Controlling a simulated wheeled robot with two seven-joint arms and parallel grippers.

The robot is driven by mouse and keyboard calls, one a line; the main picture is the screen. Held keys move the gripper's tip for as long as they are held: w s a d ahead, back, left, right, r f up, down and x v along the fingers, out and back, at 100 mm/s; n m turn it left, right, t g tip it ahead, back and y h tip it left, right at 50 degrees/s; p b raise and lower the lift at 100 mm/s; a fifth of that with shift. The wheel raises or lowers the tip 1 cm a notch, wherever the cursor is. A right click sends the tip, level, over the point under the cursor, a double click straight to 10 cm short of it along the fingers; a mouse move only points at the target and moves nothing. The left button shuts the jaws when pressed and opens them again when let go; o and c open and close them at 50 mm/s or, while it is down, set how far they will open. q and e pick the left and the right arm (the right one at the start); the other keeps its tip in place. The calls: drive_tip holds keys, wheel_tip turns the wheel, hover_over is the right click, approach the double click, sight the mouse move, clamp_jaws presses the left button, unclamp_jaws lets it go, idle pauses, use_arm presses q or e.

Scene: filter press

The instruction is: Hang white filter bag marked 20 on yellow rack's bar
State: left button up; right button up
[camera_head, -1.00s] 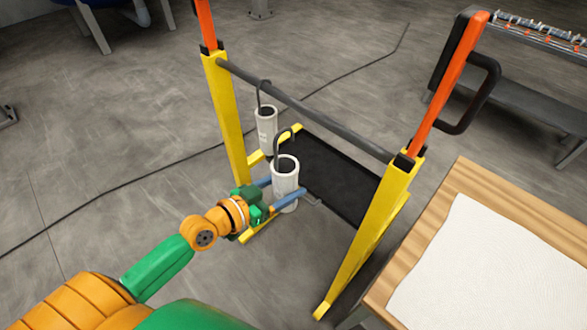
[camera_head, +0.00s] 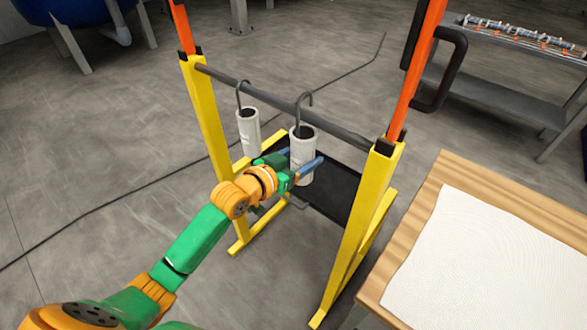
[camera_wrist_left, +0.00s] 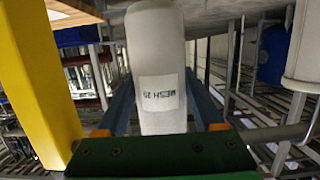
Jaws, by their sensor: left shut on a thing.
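The white filter bag (camera_head: 302,158) is upright between the blue fingers of my left gripper (camera_head: 304,171), which is shut on it. In the left wrist view the bag (camera_wrist_left: 160,50) carries a label with "MESH" and a number that looks like 20. Its dark hook (camera_head: 304,98) rises to the bar (camera_head: 290,107) of the yellow rack (camera_head: 205,110). The hook overlaps the bar in the picture; I cannot tell if it rests on it. My right gripper is not in view.
Another white filter bag (camera_head: 248,131) hangs by its hook from the bar to the left. A black tray (camera_head: 335,192) lies low inside the rack. A wooden table (camera_head: 405,255) with a white sheet stands at the right. Bar space right of the held bag is clear.

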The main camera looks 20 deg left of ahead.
use_arm(q)
drive_tip(key=shift+b+x, duration=0.6)
drive_tip(key=shift+x, duration=0.5)
wheel_tip(320, 180, down, 2)
drive_tip(key=shift+f+b, duration=0.1)
drive_tip(key=shift+b, duration=0.55)
drive_tip(key=shift+a+f+b, duration=0.1)
drive_tip(key=shift+f+b, duration=0.5)
drive_tip(key=shift+f, duration=0.3)
drive_tip(key=o, duration=1.1)
drive_tip(key=shift+s, duration=0.1)
